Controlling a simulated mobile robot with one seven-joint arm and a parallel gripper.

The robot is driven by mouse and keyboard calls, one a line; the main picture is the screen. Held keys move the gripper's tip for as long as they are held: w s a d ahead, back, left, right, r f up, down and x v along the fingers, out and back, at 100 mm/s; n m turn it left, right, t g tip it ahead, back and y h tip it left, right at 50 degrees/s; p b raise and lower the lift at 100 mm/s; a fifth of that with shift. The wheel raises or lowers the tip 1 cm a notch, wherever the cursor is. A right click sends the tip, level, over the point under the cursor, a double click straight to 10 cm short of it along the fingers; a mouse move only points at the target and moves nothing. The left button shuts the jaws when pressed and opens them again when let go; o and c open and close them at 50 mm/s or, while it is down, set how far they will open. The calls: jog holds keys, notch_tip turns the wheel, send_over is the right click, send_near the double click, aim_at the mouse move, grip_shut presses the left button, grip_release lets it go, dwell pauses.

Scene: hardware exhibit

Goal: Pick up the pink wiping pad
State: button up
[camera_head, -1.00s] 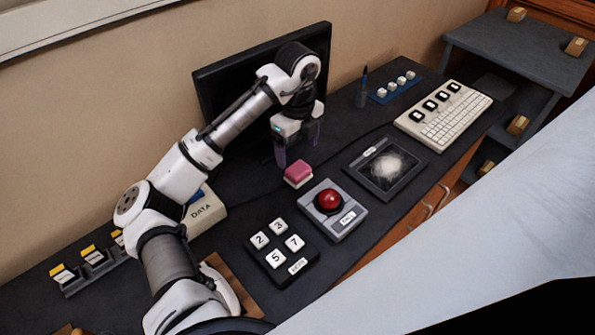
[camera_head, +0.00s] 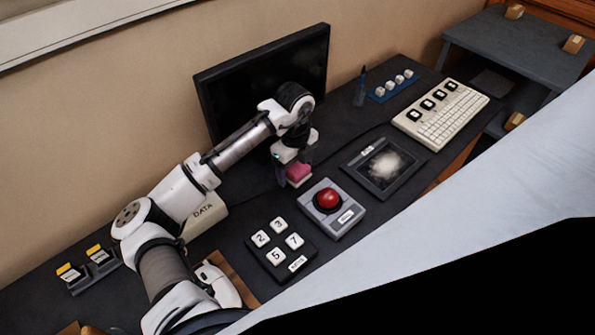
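The pink wiping pad (camera_head: 298,172) sits on the dark desk, behind the red button box and in front of the monitor. My gripper (camera_head: 295,172) has come down over it, with its fingers around the pad's left and right sides. The gripper body hides the pad's top rear part. I cannot tell whether the fingers touch the pad or have closed on it.
The red button box (camera_head: 344,219) is close in front of the pad. A number key block (camera_head: 270,258) lies to its left front, and a dusty dark panel (camera_head: 358,178) to the right. The monitor (camera_head: 225,105) stands behind. A keyboard (camera_head: 455,125) is farther right.

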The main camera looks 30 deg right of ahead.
jog(key=c, duration=0.8)
jog(key=shift+r, duration=0.15)
notch_tip(320, 180, up, 20)
jog(key=b, duration=0.2)
